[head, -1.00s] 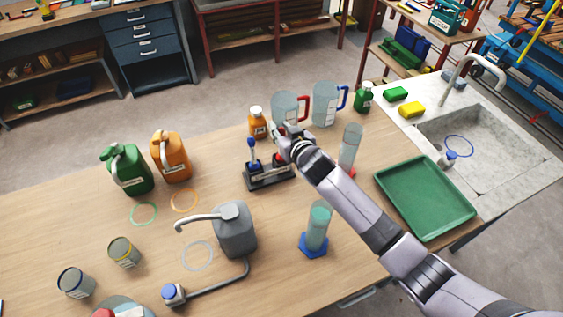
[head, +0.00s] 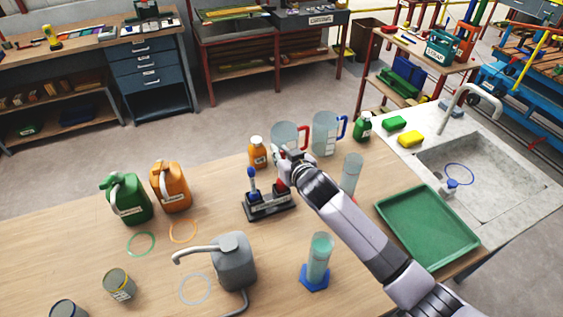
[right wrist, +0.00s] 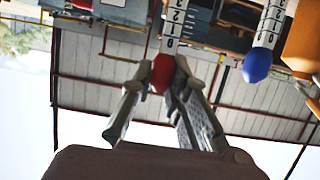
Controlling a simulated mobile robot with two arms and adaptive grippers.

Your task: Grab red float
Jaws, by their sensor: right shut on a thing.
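The red float (right wrist: 162,75) has a white stem with black digits and sits between the fingers of my right gripper (right wrist: 155,88) in the right wrist view. The fingers are shut on it. In the head view my right gripper (head: 282,165) is at the right end of a small dark stand (head: 270,207). A red part shows just below the fingers there. A blue float (head: 252,178) stands upright at the stand's left end; it also shows in the right wrist view (right wrist: 257,65). My left gripper is not in view.
Behind the stand are an orange bottle (head: 258,153) and two clear jugs, red-handled (head: 284,136) and blue-handled (head: 325,135). A clear cylinder (head: 351,175) is close to my right arm. A grey can (head: 235,262) and blue-based cylinder (head: 318,260) stand in front. A green tray (head: 427,227) lies right.

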